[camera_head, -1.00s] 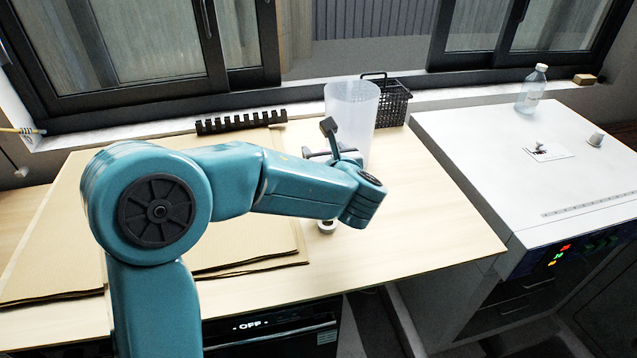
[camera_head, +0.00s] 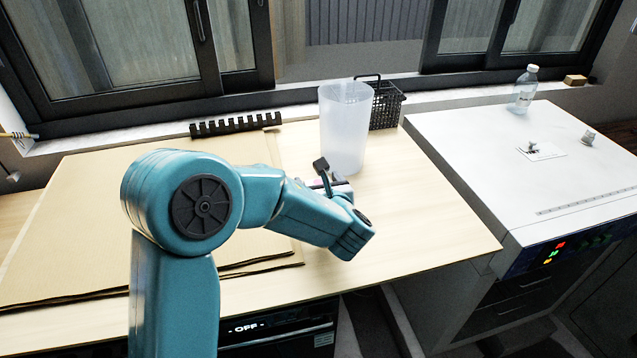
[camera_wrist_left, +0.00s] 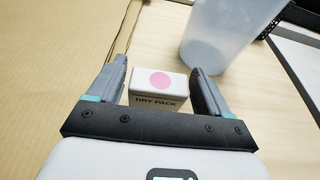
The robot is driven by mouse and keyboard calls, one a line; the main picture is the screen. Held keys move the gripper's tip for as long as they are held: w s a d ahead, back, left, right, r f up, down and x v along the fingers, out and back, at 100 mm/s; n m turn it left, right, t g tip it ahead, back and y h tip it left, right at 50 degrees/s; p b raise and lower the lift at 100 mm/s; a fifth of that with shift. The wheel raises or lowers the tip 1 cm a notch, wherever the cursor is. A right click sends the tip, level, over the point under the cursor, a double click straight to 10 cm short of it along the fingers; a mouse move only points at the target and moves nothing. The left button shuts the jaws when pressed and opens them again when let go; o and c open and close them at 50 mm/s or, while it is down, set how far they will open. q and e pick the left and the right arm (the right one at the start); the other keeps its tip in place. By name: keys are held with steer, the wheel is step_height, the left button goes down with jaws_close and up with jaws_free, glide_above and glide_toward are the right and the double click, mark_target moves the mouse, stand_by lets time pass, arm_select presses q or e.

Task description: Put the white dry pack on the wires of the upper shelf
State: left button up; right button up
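The white dry pack (camera_wrist_left: 158,88), a small box with a pink dot and the words DRY PACK, shows in the left wrist view between the two fingers of my left gripper (camera_wrist_left: 160,82). The fingers are spread, one on each side of the pack, with a narrow gap visible on the left; contact on the right is unclear. In the head view my left gripper (camera_head: 330,178) is over the wooden bench, and my arm partly hides it. The oven front (camera_head: 280,338) with an OFF display is under the bench. The upper shelf and its wires are not in view. My right gripper is not in view.
A tall translucent beaker (camera_head: 345,130) stands just beyond my left gripper, with a black wire basket (camera_head: 385,107) behind it. Brown sheets (camera_head: 90,220) cover the left of the bench. A white cabinet (camera_head: 480,150) stands right. Bench space at right front is clear.

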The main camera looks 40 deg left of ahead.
arm_select(q)
steer(key=shift+o, duration=0.5)
steer(key=shift+r, duration=0.15)
